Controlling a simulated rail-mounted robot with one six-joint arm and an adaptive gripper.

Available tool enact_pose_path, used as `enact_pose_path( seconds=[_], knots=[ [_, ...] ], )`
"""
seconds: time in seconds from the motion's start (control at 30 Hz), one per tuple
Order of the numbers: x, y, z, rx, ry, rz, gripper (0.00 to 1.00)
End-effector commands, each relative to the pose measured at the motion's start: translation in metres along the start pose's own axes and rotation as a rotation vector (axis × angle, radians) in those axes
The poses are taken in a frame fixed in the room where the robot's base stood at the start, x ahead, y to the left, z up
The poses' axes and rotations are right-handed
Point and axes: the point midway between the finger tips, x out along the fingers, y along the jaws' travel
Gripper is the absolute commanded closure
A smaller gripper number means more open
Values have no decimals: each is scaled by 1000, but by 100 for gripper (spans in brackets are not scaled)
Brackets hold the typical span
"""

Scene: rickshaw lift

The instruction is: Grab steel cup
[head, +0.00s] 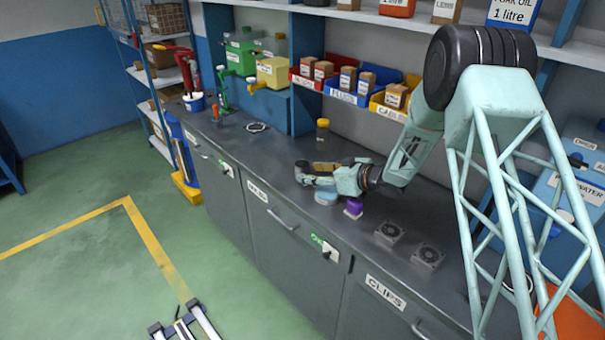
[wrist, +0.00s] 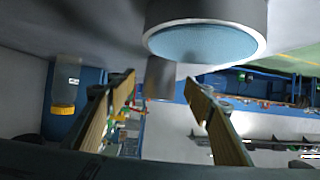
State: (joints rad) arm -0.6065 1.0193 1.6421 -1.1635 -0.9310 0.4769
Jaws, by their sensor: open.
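My gripper (head: 303,173) is open and low over the grey counter, its fingers pointing left in the head view. In the wrist view, which looks upside down, a grey cylinder, seemingly the steel cup (wrist: 160,77), shows between the open fingers (wrist: 160,88). It is apart from both fingers as far as I can see.
A yellow-lidded jar (head: 322,130) stands behind. Parts bins (head: 347,97) hang at the back. The counter to the gripper's left is mostly clear.

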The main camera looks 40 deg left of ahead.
Motion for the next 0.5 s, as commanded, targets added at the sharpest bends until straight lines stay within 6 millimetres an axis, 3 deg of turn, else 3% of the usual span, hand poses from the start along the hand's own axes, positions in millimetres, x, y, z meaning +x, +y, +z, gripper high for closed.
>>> enact_pose_path(
  seconds=[0.5],
  knots=[
    [45, -1, 2, 0, 0, 0, 53]
  ],
)
